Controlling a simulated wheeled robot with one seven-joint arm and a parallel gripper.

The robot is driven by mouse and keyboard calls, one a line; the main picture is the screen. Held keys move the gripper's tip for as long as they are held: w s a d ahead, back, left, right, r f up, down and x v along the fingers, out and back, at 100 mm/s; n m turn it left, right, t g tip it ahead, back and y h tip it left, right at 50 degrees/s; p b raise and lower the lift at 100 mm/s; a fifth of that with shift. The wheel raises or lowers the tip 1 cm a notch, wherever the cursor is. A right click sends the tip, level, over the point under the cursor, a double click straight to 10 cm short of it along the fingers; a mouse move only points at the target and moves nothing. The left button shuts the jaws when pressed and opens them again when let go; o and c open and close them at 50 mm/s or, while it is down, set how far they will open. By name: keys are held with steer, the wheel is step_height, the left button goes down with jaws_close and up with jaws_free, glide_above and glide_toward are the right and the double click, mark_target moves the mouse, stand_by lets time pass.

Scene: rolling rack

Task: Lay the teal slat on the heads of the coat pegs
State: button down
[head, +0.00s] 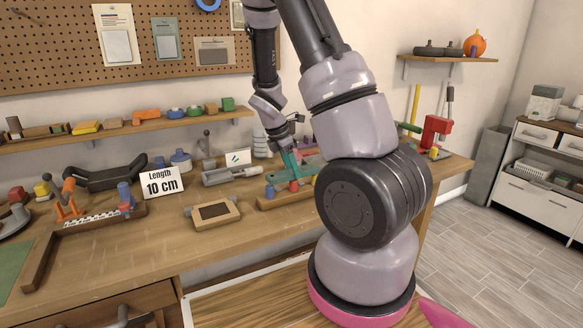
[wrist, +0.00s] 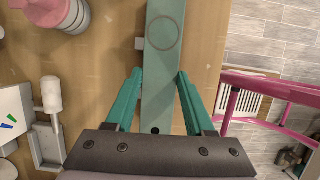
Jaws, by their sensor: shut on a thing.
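The teal slat (wrist: 163,60) is a long flat bar with a ring mark and a dark hole, seen in the wrist view. My gripper (wrist: 160,73) has its teal fingers closed on the slat's two long sides. In the head view my gripper (head: 291,166) points down over the right part of the workbench, with teal surfaces around it that are hard to tell apart. Below and in front of it lies a wooden strip (head: 284,201) with small blue and red pieces, which look like the coat pegs. My arm hides its right end. I cannot tell whether the slat touches the pegs.
A grey cylinder tool (head: 218,176), a wooden framed block (head: 212,212) and a "Length 10 cm" card (head: 161,183) stand to the left on the workbench (head: 120,262). A white card (head: 238,158) stands behind. The front bench top is mostly clear.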

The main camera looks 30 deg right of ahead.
steer(key=shift+f, duration=0.6)
stand_by(0.4)
steer(key=shift+c, duration=0.9)
jaws_free()
steer(key=v, duration=1)
steer(key=shift+r, duration=0.1)
steer(key=shift+a+r, duration=0.1)
steer(key=shift+r, duration=0.15)
